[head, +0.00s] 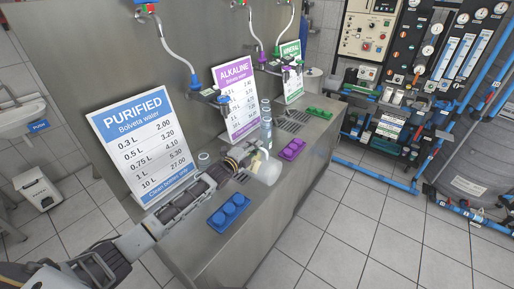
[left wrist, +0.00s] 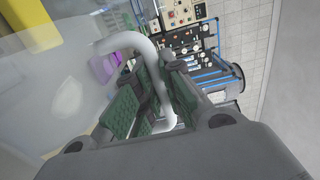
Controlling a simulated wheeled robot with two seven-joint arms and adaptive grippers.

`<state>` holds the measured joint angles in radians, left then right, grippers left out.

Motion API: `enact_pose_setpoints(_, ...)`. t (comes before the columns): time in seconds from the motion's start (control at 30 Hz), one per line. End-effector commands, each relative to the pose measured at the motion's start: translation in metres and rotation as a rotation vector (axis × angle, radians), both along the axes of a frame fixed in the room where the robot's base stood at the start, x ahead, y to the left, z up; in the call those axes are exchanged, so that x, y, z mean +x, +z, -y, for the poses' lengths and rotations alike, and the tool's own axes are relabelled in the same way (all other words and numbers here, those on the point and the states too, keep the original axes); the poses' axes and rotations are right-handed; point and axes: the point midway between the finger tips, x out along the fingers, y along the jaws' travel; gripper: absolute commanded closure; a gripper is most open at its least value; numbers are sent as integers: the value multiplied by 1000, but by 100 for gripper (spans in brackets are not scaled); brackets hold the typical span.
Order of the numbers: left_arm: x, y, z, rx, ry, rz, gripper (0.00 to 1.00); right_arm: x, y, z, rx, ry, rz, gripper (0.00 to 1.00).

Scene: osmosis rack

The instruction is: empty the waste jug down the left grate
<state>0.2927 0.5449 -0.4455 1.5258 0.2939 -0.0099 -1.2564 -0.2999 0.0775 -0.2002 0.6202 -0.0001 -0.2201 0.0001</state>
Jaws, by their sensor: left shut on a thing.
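The waste jug (head: 268,173) is a pale translucent vessel, held above the steel counter near its front edge in the head view. My left gripper (head: 250,157) is shut on its white curved handle; the handle (left wrist: 150,65) runs between the green-padded fingers of my left gripper (left wrist: 155,100) in the left wrist view. The jug's clear wall (left wrist: 60,95) fills the left of that view. I cannot tell its tilt or contents. My left arm and gripper cover much of the counter below the purified sign, where the left grate is not clearly visible. My right gripper is out of view.
A blue cap tray (head: 229,212) lies in front of my arm; a purple one (head: 292,149) and a green one (head: 319,114) lie farther along. Clear bottles (head: 266,128) stand behind the jug. The purified price sign (head: 143,143) stands at the back. A dark grate (head: 296,118) shows farther right.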

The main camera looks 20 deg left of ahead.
Motion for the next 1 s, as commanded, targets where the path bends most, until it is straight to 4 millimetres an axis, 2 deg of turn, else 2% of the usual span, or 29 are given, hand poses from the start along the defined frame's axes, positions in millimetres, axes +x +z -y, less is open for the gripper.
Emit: enact_pose_setpoints(1.0,14,3,-38,-223,-1,-79,100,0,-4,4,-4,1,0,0)
